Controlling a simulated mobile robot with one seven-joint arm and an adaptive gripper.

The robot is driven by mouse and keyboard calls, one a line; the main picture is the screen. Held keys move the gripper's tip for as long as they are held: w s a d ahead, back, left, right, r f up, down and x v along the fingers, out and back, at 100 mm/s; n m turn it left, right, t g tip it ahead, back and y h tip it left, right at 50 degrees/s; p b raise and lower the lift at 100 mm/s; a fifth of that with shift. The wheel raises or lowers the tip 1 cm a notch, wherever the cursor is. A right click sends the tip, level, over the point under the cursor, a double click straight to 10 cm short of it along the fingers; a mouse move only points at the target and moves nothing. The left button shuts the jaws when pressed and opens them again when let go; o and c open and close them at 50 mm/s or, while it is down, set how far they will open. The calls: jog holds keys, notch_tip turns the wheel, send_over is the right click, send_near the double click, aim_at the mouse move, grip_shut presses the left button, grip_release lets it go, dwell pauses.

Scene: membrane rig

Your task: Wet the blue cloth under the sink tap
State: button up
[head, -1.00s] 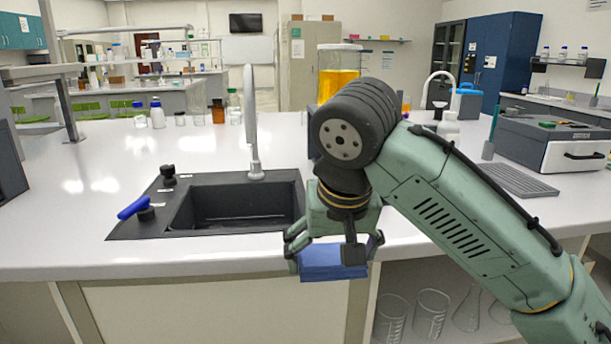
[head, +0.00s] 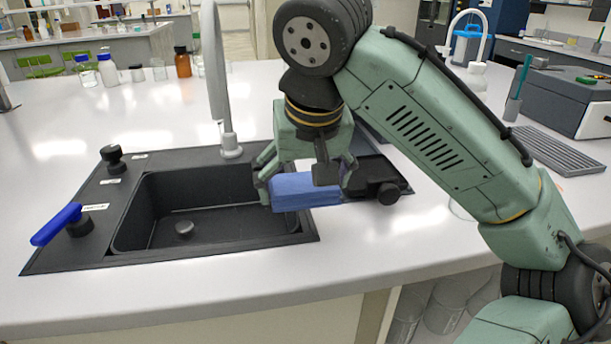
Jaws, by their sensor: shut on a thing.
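The blue cloth (head: 303,190) is a folded block held between the fingers of my gripper (head: 308,183). The gripper is shut on it, over the right edge of the black sink. The sink basin (head: 150,235) is open and dark, with a round drain (head: 184,228). A blue lever (head: 57,224) stands on the sink's left deck. No water is seen flowing.
A black knob (head: 113,157) stands behind the lever. A dark device with a round knob (head: 388,192) lies right of the sink, close to my gripper. Bottles (head: 107,72) stand at the back left.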

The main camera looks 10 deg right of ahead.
aim_at(280, 175)
jog(key=w+a+f, duration=0.2)
jog(key=w+a, duration=0.6)
jog(key=w, duration=0.2)
jog(key=shift+w+f, duration=0.25)
jog(key=shift+f, duration=0.05)
dwell(0.4)
dwell(0.4)
jog(key=shift+s+d+b, duration=0.1)
jog(key=shift+s+d, duration=0.7)
jog(key=shift+s, duration=0.25)
jog(key=shift+s+d+b, duration=0.15)
jog(key=shift+s+d, duration=0.65)
jog(key=shift+s, duration=0.3)
jog(key=shift+s+d+b, duration=0.1)
jog(key=shift+s+d, duration=0.7)
jog(key=shift+s, duration=0.25)
jog(key=shift+s+d+r+p, duration=0.35)
jog(key=shift+s+r+p, duration=0.1)
jog(key=shift+r+p, duration=0.15)
jog(key=shift+s+d+r+p, duration=0.35)
jog(key=shift+s+r+p, duration=0.15)
jog(key=shift+p, duration=0.15)
jog(key=shift+s+d+r+p, duration=0.55)
jog(key=shift+s+r+p, duration=0.2)
jog(key=shift+p, duration=0.1)
jog(key=shift+s+d+r, duration=0.15)
jog(key=shift+s+d, duration=0.1)
